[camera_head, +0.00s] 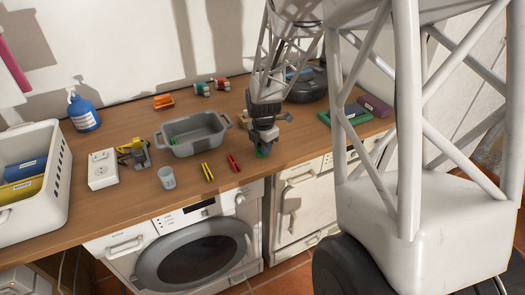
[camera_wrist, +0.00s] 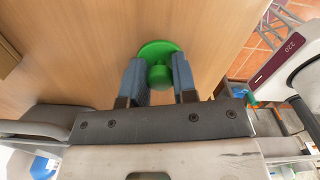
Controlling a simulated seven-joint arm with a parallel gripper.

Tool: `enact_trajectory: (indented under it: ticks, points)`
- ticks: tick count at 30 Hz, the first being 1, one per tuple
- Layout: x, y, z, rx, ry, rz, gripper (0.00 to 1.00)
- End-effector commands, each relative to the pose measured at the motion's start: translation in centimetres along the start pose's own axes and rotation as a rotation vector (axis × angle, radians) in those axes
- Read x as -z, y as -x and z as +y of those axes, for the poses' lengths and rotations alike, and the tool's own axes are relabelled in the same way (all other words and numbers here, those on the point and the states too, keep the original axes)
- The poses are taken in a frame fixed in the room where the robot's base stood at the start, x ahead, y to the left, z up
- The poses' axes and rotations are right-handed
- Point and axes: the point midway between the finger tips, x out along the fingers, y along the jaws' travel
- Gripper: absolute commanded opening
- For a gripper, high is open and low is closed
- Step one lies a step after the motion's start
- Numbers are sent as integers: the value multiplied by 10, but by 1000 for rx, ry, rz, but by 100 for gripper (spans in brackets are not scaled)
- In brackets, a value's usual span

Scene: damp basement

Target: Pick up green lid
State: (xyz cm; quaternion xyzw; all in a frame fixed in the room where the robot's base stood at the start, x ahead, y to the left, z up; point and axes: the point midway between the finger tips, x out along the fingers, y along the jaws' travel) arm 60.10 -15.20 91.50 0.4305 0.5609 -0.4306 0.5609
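The green lid (camera_wrist: 158,47) is a round disc with a round knob, seen from above in the wrist view. In the head view the lid (camera_head: 263,151) is a small green patch under my gripper, near the front edge of the wooden counter. My gripper (camera_wrist: 160,76) has its two blue-grey fingers on either side of the knob. In the head view my gripper (camera_head: 264,143) hides most of the lid. I cannot tell whether the lid touches the counter.
A grey tub (camera_head: 182,150) stands left of my gripper. Red pliers (camera_head: 234,163), yellow pliers (camera_head: 208,172) and a cup (camera_head: 167,178) lie or stand before it. A dark round pot (camera_head: 308,88) is behind. Green and purple boxes (camera_head: 375,106) are right. The counter's front edge is close.

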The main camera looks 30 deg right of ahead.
Motion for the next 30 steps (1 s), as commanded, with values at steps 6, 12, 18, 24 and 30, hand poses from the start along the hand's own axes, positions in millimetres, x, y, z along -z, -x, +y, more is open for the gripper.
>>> enact_trajectory:
  ticks: [6, 12, 18, 24, 30]
  points:
    - [0, 0, 0, 0, 0, 0, 4]
    - [0, 1, 0, 0, 0, 0, 4]
    - [0, 10, 0, -2, 0, -1, 4]
    - [0, 33, 0, -3, 0, -1, 4]
    - [11, 38, -19, -1, 0, 0, 4]
